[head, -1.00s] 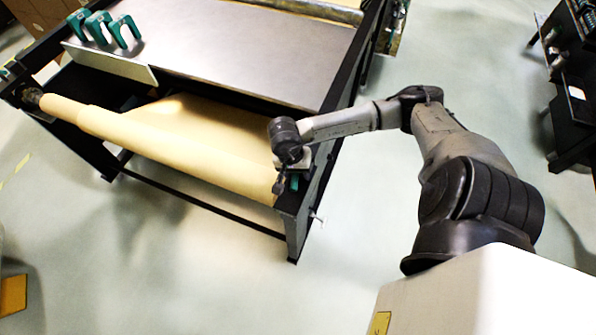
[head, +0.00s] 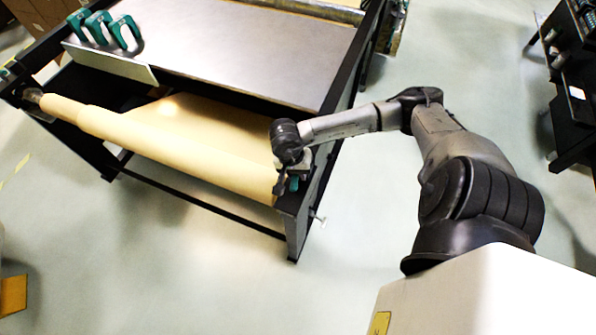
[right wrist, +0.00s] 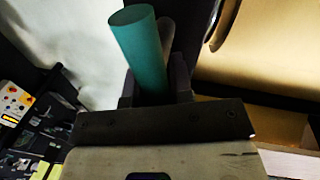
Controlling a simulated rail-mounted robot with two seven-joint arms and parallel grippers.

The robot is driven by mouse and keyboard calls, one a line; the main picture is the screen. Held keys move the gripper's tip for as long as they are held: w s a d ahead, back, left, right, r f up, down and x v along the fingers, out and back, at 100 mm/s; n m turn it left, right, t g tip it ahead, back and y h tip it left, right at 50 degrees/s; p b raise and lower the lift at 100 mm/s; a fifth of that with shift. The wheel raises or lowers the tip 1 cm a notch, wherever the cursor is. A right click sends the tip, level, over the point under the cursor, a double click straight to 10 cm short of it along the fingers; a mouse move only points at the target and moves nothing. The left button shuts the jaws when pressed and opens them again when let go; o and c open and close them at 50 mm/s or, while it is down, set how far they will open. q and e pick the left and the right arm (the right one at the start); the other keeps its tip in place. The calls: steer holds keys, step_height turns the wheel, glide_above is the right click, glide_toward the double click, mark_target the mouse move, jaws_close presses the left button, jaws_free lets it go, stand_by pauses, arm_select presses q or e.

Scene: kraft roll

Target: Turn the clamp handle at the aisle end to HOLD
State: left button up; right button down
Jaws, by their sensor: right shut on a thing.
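The clamp handle (head: 293,184) is a teal grip at the near right end of the roll stand, beside the end of the kraft roll (head: 170,143). In the right wrist view the teal handle (right wrist: 138,48) stands up between the fingers as a round bar. My right gripper (head: 287,180) is over that end of the stand, and in the wrist view it (right wrist: 155,88) is shut on the handle. The gripper partly hides the clamp in the head view. No HOLD marking is readable. My left gripper is not in view.
The metal-topped bench (head: 235,50) lies behind the roll, with several teal clips (head: 100,28) at its far left. A small pale rod (head: 319,219) sticks out of the stand's right leg. A dark equipment rack (head: 573,95) stands far right. The floor between is clear.

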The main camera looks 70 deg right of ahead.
steer(key=shift+s+m+b, duration=0.2)
steer(key=shift+m+b, duration=0.15)
steer(key=shift+m, duration=0.25)
steer(key=shift+s+m+y, duration=0.2)
steer(key=shift+m+y, duration=0.1)
steer(key=shift+m, duration=0.4)
steer(key=c, duration=1)
jaws_free()
steer(key=shift+w+r, duration=0.45)
steer(key=shift+r, duration=1.8)
steer(key=shift+w+r, duration=0.45)
steer(key=shift+r, duration=1.85)
steer(key=shift+w+r, duration=0.45)
steer(key=shift+r, duration=1.8)
